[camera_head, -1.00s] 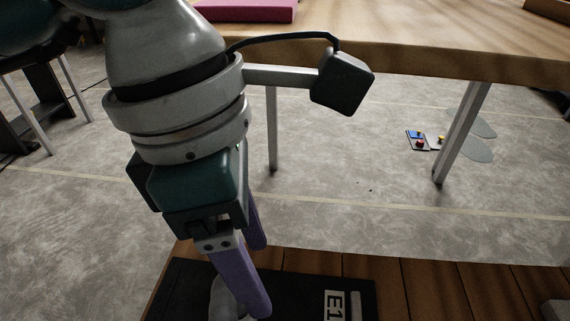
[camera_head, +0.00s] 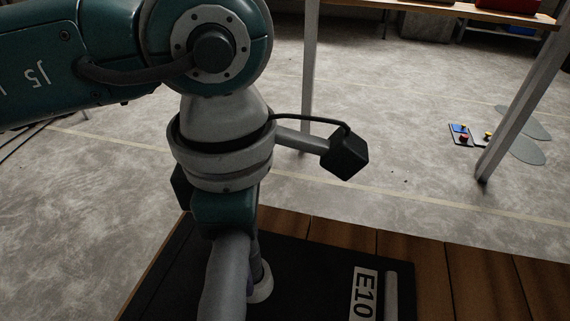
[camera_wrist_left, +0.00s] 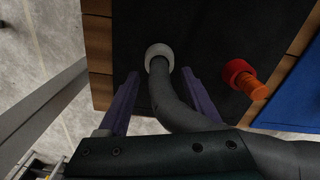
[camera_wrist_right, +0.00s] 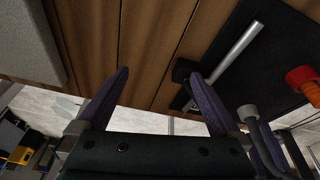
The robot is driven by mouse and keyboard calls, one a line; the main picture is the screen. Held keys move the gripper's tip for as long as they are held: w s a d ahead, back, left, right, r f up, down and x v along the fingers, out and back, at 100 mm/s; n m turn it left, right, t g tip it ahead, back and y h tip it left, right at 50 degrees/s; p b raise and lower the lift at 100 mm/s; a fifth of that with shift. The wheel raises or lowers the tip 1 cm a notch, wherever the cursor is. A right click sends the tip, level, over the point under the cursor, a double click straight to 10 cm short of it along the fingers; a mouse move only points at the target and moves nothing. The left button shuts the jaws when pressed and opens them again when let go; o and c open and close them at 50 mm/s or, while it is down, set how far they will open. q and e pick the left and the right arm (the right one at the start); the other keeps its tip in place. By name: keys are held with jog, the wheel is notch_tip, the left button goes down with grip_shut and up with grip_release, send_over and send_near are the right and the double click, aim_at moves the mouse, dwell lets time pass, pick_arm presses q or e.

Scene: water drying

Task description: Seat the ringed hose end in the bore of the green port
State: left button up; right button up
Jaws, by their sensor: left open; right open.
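The grey hose (camera_wrist_left: 165,88) ends at a pale ring (camera_wrist_left: 159,53) against the black panel, just beyond the fingertips in the left wrist view. My left gripper (camera_wrist_left: 160,76) is open, one purple finger on each side of the hose, apart from it. In the head view the hose (camera_head: 226,283) hides most of the left fingers, and the pale ring (camera_head: 262,284) is low on the panel. The pale ring (camera_wrist_right: 247,112) also shows in the right wrist view. My right gripper (camera_wrist_right: 162,80) is open and empty above wooden planks. No green port is visible; I cannot tell what is under the ring.
The black panel (camera_head: 310,270) carries an "E10" label (camera_head: 364,292) and a silver bar (camera_wrist_right: 226,65). A red and orange fitting (camera_wrist_left: 245,78) stands beside the hose, with a blue surface (camera_wrist_left: 293,106) near it. Wooden planks (camera_head: 455,270) right of the panel are clear.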

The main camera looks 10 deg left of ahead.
pick_arm(q)
jog(key=shift+c, duration=0.6)
grip_shut()
